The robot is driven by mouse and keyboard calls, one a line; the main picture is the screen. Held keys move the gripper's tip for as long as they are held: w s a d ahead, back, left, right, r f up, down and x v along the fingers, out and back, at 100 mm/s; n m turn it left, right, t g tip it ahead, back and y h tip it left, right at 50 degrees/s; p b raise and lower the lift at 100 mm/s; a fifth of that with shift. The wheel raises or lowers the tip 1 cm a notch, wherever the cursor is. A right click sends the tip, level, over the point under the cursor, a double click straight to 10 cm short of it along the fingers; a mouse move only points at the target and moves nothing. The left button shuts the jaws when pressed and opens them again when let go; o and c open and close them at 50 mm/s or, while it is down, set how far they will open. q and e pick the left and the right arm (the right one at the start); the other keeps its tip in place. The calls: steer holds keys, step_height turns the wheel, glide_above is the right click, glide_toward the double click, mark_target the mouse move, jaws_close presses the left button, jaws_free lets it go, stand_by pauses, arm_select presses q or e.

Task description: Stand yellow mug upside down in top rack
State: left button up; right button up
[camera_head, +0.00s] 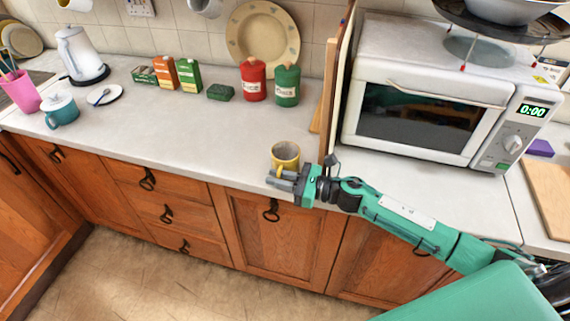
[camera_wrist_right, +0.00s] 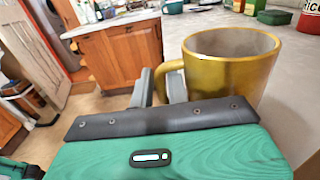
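The yellow mug (camera_head: 285,156) stands upright on the counter near its front edge, beside a wooden partition. In the right wrist view the mug (camera_wrist_right: 228,66) shows its open rim upward and its handle toward my gripper. My right gripper (camera_head: 283,178) is at the handle. Its two fingers (camera_wrist_right: 160,88) are close together on either side of the handle and appear shut on it. My left gripper is in neither view. A dark round rack-like piece (camera_head: 455,22) with a metal bowl shows at the top right; I cannot tell whether it is the top rack.
A microwave (camera_head: 440,90) stands right of the wooden partition (camera_head: 329,100). Red (camera_head: 253,80) and green (camera_head: 287,86) canisters and a plate (camera_head: 262,36) are behind the mug. A teal mug (camera_head: 62,111) and kettle (camera_head: 80,55) are far left. The middle counter is clear.

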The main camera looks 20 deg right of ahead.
jaws_close()
